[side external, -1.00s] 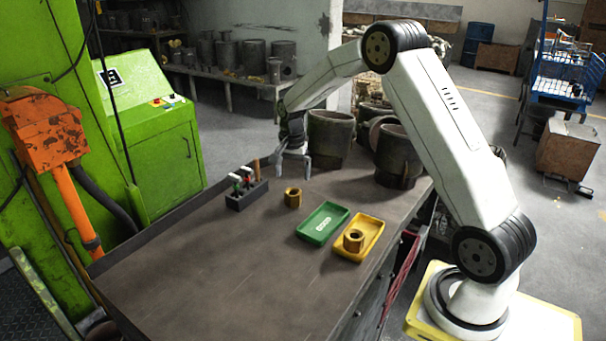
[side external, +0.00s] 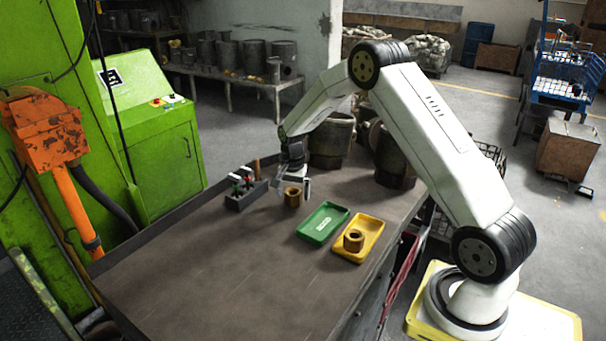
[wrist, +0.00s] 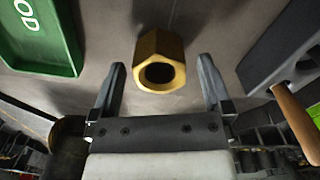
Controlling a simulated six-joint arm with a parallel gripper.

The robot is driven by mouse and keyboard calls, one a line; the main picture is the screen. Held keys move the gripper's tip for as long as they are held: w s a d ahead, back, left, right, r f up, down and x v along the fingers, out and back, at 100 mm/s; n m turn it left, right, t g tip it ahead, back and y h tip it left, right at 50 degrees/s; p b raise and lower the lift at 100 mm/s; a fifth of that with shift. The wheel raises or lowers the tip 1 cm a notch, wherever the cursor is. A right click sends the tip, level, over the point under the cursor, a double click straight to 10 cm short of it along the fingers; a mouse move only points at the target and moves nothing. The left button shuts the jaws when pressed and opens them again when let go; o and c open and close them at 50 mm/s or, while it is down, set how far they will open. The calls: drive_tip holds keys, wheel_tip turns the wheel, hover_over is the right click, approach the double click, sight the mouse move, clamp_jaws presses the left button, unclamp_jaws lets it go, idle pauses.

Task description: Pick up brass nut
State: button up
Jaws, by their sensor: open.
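A brass nut (side external: 293,199), hexagonal with a round hole, stands on the bench. It also shows in the wrist view (wrist: 160,62), between the two fingertips, with a gap on each side. My gripper (side external: 294,188) is open and empty, pointing down close to this nut; its fingers also show in the wrist view (wrist: 162,66). I cannot tell how far the tips are above the bench. A second brass nut (side external: 354,240) stands in the yellow tray (side external: 362,255).
A green tray (side external: 311,235) lies beside the yellow one. A dark rack (side external: 240,201) with small items stands left of the nut, and large metal cylinders (side external: 396,160) stand behind. The near part of the bench (side external: 220,275) is clear.

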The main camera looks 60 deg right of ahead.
drive_tip(key=shift+f, duration=0.5)
drive_tip(key=shift+r, duration=0.1)
clamp_jaws()
